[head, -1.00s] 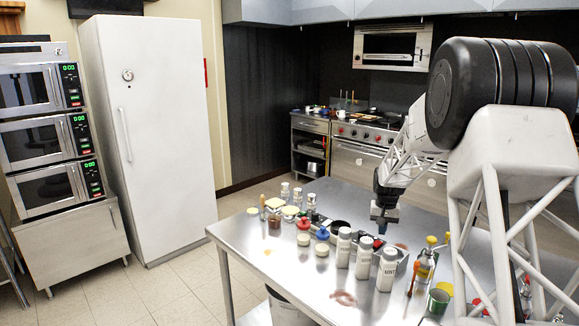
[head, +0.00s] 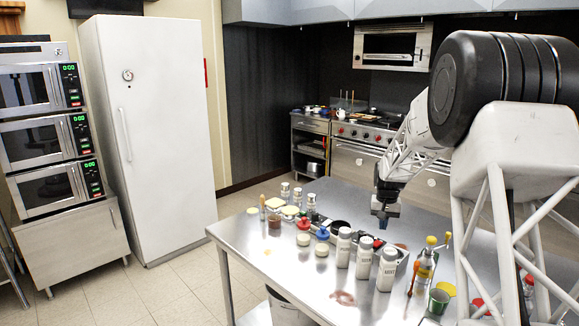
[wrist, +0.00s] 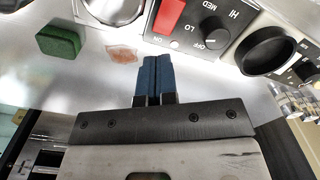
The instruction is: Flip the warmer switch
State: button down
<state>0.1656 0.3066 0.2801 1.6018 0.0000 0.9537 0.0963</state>
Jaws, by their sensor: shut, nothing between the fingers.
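The warmer's control panel shows at the top of the wrist view. On it are a red rocker switch (wrist: 169,14) and a black knob (wrist: 208,32) marked OFF, LO, MED and HI. My gripper (wrist: 150,60) has its blue fingers together and empty, with the tips just short of the panel near the switch. I cannot tell whether they touch it, or which way the switch is tipped.
A black round plate (wrist: 268,50) lies right of the knob. A green sponge (wrist: 58,42) and a pinkish smear (wrist: 122,53) lie to the left. Several shakers (head: 364,257), jars and a bottle (head: 426,263) crowd the table (head: 280,268). Its front left is clearer.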

aim_at(380, 241)
jog(key=shift+r, duration=2.45)
jog(key=s+a+r, duration=0.3)
jog(key=s+r, duration=0.1)
jog(key=s, duration=0.5)
jog(key=s+a+r+n+t, duration=0.1)
jog(key=s+a+r, duration=0.3)
jog(key=s, duration=0.5)
jog(key=s+a+r, duration=0.2)
jog(key=s+r, duration=0.3)
jog(key=s, duration=0.4)
jog(key=s+a+f+n, duration=0.1)
jog(key=s+a+f, duration=0.1)
jog(key=s, duration=1.2)
jog(key=s+a+f+t, duration=0.1)
jog(key=s+a+f, duration=0.1)
jog(key=s, duration=1.3)
jog(key=shift+a+n+t, duration=0.3)
jog(key=shift+a+n, duration=0.1)
jog(key=shift+a, duration=0.05)
